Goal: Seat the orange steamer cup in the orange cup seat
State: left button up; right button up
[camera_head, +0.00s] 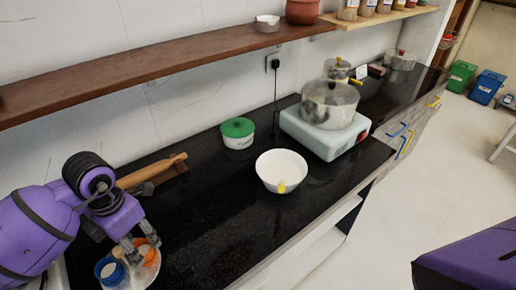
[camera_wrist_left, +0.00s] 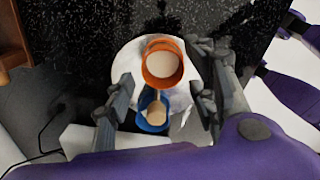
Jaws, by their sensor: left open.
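In the left wrist view the orange cup (camera_wrist_left: 162,62), with a pale inside, lies ahead of the open left gripper (camera_wrist_left: 160,104). A blue cup (camera_wrist_left: 152,112) is between the fingers there; it also shows in the head view (camera_head: 110,271). Both stand on a round white base (camera_wrist_left: 128,62). I cannot make out a separate orange seat. My right gripper is not in view.
A rolling pin (camera_head: 152,171) lies behind the gripper near the wall. A white bowl (camera_head: 283,171), a green-lidded pot (camera_head: 238,133) and a stove (camera_head: 322,135) with a steel pot stand farther right. The counter between is clear. A wooden shelf (camera_head: 165,65) runs above.

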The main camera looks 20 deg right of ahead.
pick_arm(q)
notch_tip(320, 180, up, 10)
jog(key=shift+f, duration=0.2)
dwell(0.3)
